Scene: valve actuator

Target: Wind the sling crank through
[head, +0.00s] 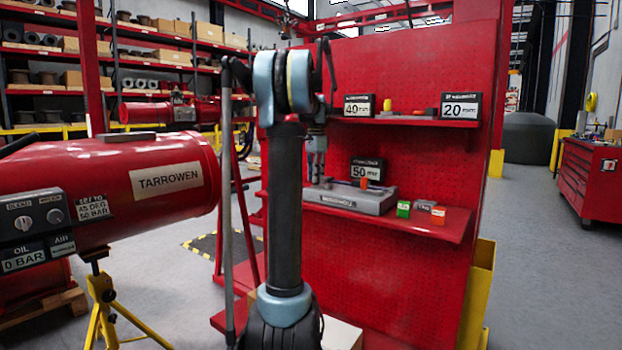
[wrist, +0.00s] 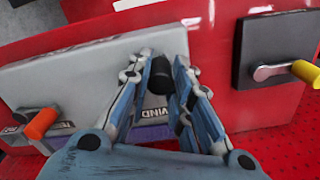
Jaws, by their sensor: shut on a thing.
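My gripper (wrist: 160,82) is shut on a short black knob (wrist: 159,76), which stands out at the face of a grey box. In the wrist view the grey box (wrist: 80,78) is tilted and has a label (wrist: 158,137) on which "WIND" can be read. A small crank with an orange handle (wrist: 41,122) sits on the left part of this box. In the head view the grey box (head: 345,203) lies on the lower red shelf, and my gripper (head: 315,178) points down at its left end. There the fingertips are too small to make out what they hold.
A black block with a yellow-handled lever (wrist: 304,71) is at the right of the wrist view. On the shelf, a green block (head: 403,209) and an orange block (head: 438,215) lie right of the box. A "50 mm" sign (head: 368,171) stands behind. The red cylinder (head: 125,185) is at left.

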